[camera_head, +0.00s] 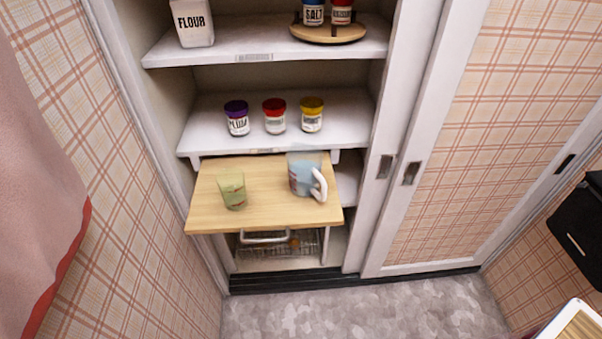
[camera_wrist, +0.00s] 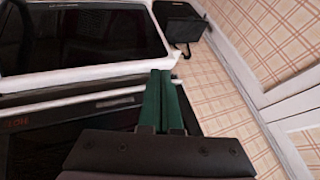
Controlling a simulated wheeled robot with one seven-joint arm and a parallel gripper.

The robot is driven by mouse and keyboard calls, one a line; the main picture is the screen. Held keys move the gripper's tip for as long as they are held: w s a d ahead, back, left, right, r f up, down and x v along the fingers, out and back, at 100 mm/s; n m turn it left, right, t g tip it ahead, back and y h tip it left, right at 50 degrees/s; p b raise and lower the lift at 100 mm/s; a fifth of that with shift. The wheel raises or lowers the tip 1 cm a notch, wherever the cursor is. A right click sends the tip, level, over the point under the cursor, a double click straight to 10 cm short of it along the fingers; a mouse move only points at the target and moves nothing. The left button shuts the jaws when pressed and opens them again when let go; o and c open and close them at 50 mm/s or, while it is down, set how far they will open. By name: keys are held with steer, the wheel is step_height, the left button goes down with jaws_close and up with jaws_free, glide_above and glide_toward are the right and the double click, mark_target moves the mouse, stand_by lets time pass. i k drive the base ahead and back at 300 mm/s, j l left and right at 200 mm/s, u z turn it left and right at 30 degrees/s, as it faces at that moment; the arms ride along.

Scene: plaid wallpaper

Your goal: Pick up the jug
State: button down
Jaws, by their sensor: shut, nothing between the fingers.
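The jug (camera_head: 303,176) stands upright on a pull-out wooden board (camera_head: 258,217) in the head view. It looks pale blue and see-through, with a white handle on its right side. A green cup (camera_head: 232,190) stands on the board to its left. My gripper (camera_wrist: 162,75) shows only in the wrist view, its two green fingers together and empty. It is away from the jug, which does not show in the wrist view.
Shelves above the board hold several lidded jars (camera_head: 274,117) and a flour container (camera_head: 193,22). A wire basket (camera_head: 278,246) sits below. Sliding doors (camera_head: 450,150) stand to the right. The wrist view shows a dark-topped, white-edged appliance (camera_wrist: 85,35) near my fingers.

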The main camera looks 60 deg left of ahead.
mark_target(304, 162)
steer(key=u, duration=2.5)
